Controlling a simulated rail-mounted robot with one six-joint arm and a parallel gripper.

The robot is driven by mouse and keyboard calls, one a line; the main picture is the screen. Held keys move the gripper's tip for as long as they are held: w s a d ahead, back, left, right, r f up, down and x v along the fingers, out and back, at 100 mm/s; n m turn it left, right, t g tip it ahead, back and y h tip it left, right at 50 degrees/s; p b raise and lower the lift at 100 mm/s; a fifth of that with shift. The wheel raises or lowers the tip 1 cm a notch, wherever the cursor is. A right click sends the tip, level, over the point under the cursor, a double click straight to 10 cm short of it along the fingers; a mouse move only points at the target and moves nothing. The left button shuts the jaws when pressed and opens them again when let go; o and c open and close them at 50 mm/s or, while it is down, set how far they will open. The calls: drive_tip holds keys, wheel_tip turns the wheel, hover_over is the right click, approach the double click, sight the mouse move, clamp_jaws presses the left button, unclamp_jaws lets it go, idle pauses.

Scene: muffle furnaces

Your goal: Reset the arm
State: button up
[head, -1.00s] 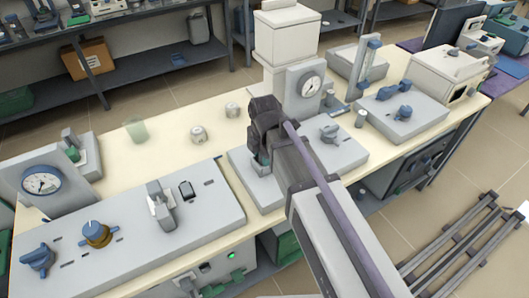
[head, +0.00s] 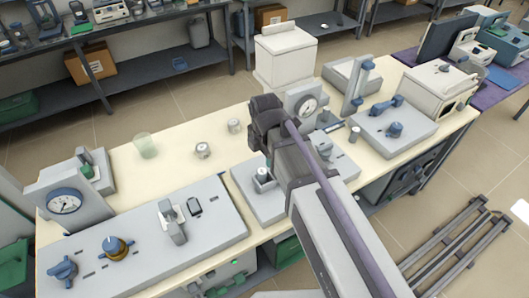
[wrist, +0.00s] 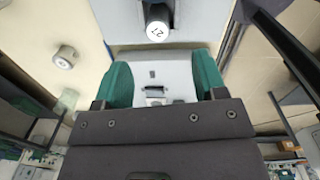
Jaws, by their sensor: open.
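My gripper (wrist: 162,82) shows in the wrist view as two green finger pads, apart, with nothing between them. In the head view my arm reaches from the lower right over the bench, and its dark wrist hides the fingers. A dark cylinder with a white top marked 21 (wrist: 157,31) stands just beyond the fingers in the wrist view, apart from them. In the head view a small white-topped piece (head: 263,173) sits in a grey holder just below my wrist.
The cream bench (head: 130,180) carries a glass beaker (head: 145,145), two small white-topped pots (head: 202,150) (head: 234,126), a grey control panel with a dial gauge (head: 65,203), and a white furnace (head: 286,55). A second grey panel (head: 395,130) stands right. Shelves line the back.

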drive_tip(key=m, duration=0.3)
drive_tip(key=s+d+m, duration=0.4)
drive_tip(key=d+m, duration=0.3)
drive_tip(key=m, duration=0.4)
drive_tip(key=s+d+m, duration=0.4)
drive_tip(key=d+m, duration=0.4)
drive_tip(key=m, duration=0.3)
drive_tip(key=shift+s+d, duration=0.15)
drive_tip(key=shift+d, duration=0.1)
drive_tip(key=shift+c, duration=0.3)
